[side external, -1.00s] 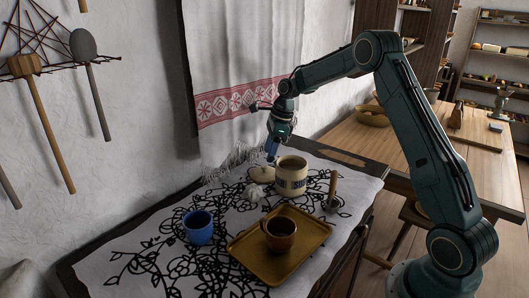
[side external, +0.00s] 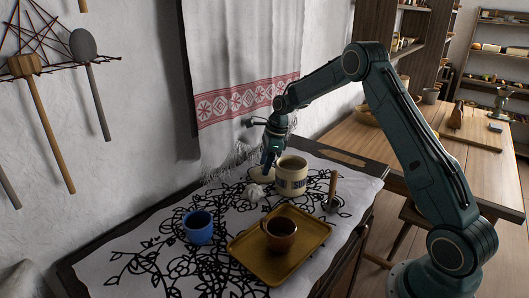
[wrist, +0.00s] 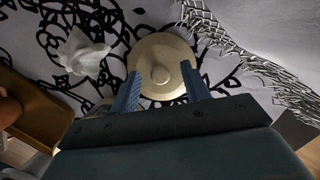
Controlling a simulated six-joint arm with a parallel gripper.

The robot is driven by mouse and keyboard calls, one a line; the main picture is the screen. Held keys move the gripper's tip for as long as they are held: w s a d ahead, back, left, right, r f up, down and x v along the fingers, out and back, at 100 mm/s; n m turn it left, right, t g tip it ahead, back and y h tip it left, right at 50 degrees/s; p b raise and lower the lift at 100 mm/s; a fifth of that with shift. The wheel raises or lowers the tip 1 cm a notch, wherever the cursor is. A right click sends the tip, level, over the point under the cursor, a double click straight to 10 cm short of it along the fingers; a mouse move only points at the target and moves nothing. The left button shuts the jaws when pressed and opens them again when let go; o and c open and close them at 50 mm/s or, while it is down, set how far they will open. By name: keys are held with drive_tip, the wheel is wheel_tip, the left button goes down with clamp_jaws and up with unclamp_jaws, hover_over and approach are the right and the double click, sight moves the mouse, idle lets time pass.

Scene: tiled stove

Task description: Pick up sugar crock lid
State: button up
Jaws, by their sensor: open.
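The sugar crock lid (wrist: 162,52) is a cream disc with a round knob, lying on the patterned cloth. In the side view the lid (side external: 258,177) is partly hidden by my gripper (side external: 268,164). In the wrist view my gripper (wrist: 160,70) is open, with one blue finger at the lid's left edge and the other at its right edge. Whether the fingers touch the rim I cannot tell. The sugar crock (side external: 291,178) is a cream pot with dark lettering, standing open just right of my gripper.
A crumpled white object (side external: 256,192) lies close to the lid, and also shows in the wrist view (wrist: 84,55). A brass tray (side external: 254,262) with a brown cup (side external: 280,236) and a blue mug (side external: 198,227) stand nearer. An upright wooden-handled tool (side external: 332,190) stands right. A fringed towel (side external: 232,70) hangs behind.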

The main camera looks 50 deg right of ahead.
clamp_jaws()
drive_tip(key=shift+r, duration=0.1)
drive_tip(key=shift+r, duration=0.75)
drive_tip(key=shift+w+v, duration=0.2)
drive_tip(key=shift+v, duration=0.9)
drive_tip(key=s+d, duration=0.2)
drive_tip(key=d, duration=0.3)
drive_tip(key=s+d, duration=0.2)
drive_tip(key=d, duration=0.4)
drive_tip(key=s+d, duration=0.2)
drive_tip(key=d, duration=0.3)
drive_tip(key=shift+s+d+f, duration=0.15)
drive_tip(key=shift+s+d, duration=0.05)
drive_tip(key=shift+d, duration=0.05)
